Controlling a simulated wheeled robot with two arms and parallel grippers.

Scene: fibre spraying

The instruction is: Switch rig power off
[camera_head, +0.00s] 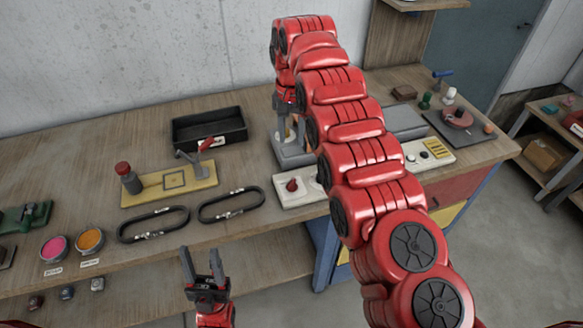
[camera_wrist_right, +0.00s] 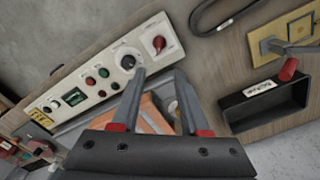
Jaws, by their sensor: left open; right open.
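The white control panel (camera_head: 318,195) lies along the table's front edge, partly hidden by my right arm. A red rotary knob (camera_head: 292,185) sits at its left end. In the right wrist view the panel (camera_wrist_right: 98,60) shows the red knob (camera_wrist_right: 159,43), a black dial (camera_wrist_right: 127,62), red and green buttons and a small green display. I cannot tell which control is rig power. My right gripper (camera_wrist_right: 160,80) is open and empty, its fingers apart from the red knob in that picture. My left gripper (camera_head: 200,264) is open and empty in front of the table.
A black tray (camera_head: 209,129) stands at the back, with a yellow plate fixture (camera_head: 170,186) before it. Two black loops (camera_head: 231,204) and pink (camera_head: 55,248) and orange (camera_head: 90,240) pots lie left of the panel. A grey-based device (camera_head: 290,152) stands behind the panel.

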